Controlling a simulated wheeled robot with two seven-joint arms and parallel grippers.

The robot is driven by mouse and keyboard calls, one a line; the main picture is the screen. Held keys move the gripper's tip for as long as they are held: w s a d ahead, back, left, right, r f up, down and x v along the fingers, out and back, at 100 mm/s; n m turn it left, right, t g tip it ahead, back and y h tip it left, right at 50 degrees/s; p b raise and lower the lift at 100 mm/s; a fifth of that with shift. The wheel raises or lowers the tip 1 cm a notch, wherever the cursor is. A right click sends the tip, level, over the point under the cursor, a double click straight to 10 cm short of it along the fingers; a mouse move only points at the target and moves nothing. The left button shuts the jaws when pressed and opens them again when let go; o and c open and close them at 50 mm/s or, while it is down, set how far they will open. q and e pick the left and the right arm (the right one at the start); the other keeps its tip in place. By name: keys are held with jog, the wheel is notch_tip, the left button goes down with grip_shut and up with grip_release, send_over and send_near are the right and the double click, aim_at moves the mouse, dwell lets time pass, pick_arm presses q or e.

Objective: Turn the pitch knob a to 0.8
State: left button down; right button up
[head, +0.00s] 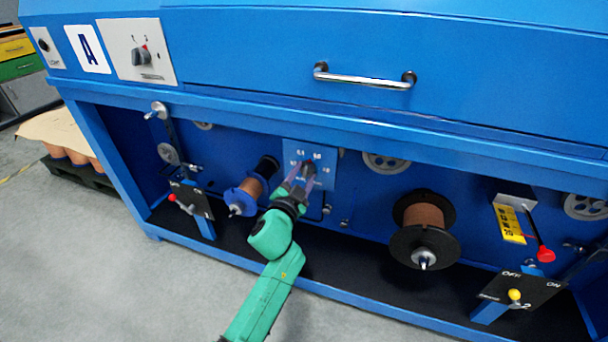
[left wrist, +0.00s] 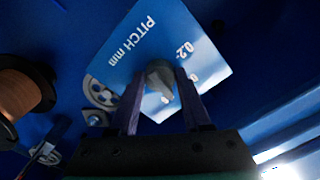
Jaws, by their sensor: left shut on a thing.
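The pitch knob (left wrist: 161,80) is a dark grey knob on a light blue plate (left wrist: 140,60) marked "PITCH mm", with "0.2" beside it. In the head view the same plate (head: 325,157) is on the machine's inner back wall, and the knob (head: 309,167) shows at its middle. My left gripper (left wrist: 162,92) is shut on the knob, one finger on each side. In the head view the left gripper (head: 298,180) reaches up to the plate. Most of the scale numbers are too small or hidden to read. My right gripper is not in view.
A blue-flanged copper spool (head: 252,188) is left of the gripper. A larger black-flanged spool (head: 424,215) is to the right. A red-knobbed lever (head: 545,254) and a yellow-knobbed switch (head: 514,295) are further right. A drawer handle (head: 365,77) is above. Grey floor is free in front.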

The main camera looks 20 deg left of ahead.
pick_arm(q)
jog(key=m, duration=0.5)
jog(key=shift+m, duration=1.2)
jog(key=m, duration=0.2)
jog(key=shift+m, duration=2.5)
jog(key=shift+r+m, duration=0.1)
jog(key=shift+m, duration=1)
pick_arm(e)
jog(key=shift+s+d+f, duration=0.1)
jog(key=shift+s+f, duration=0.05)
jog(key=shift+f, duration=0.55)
